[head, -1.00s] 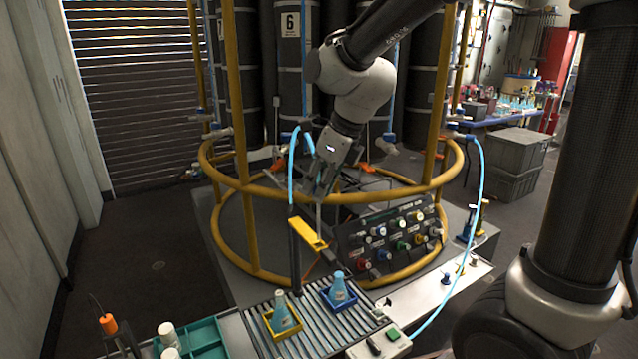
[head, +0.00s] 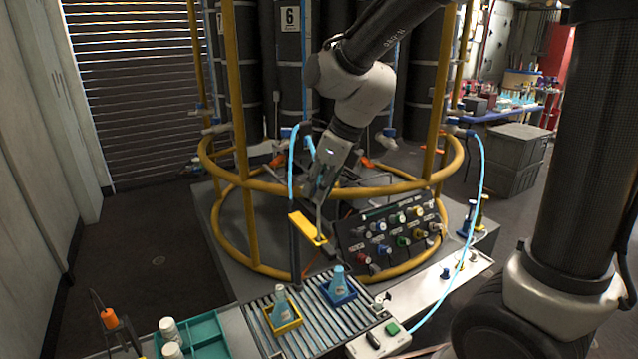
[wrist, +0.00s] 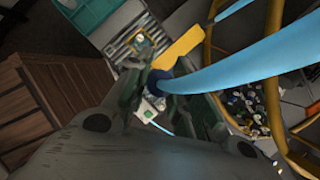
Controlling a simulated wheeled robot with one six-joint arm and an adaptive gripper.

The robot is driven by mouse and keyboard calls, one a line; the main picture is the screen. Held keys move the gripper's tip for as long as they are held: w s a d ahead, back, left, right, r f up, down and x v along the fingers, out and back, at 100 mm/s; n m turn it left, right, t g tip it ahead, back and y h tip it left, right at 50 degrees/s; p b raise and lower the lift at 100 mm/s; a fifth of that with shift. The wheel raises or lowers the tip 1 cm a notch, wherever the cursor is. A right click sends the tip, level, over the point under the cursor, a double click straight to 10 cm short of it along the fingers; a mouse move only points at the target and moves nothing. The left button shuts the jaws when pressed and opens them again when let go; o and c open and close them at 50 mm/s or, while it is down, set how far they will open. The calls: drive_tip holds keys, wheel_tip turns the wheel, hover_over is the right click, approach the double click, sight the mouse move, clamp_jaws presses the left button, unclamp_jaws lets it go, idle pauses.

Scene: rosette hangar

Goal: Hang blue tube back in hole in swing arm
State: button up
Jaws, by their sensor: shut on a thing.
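The yellow swing arm (head: 303,227) sits on a dark post above the slatted bench, and it also shows in the wrist view (wrist: 184,54). My gripper (head: 317,192) is above the swing arm's right end, pointing down. It is shut on the blue tube (wrist: 245,76), at a dark blue collar between the fingers in the wrist view (wrist: 160,90). A thin pale length reaches from the gripper down toward the arm's right end. I cannot tell whether it enters the hole, which is hidden.
A panel of coloured knobs (head: 390,240) stands right of the swing arm. Two blue-filled flasks stand below, in a yellow tray (head: 297,323) and a blue tray (head: 352,294). Another blue tube (head: 481,185) hangs at right.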

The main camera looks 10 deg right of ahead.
drive_tip(key=shift+f, duration=0.6)
drive_tip(key=shift+f, duration=2.1)
drive_tip(key=shift+f, duration=2.45)
drive_tip(key=o, duration=1.5)
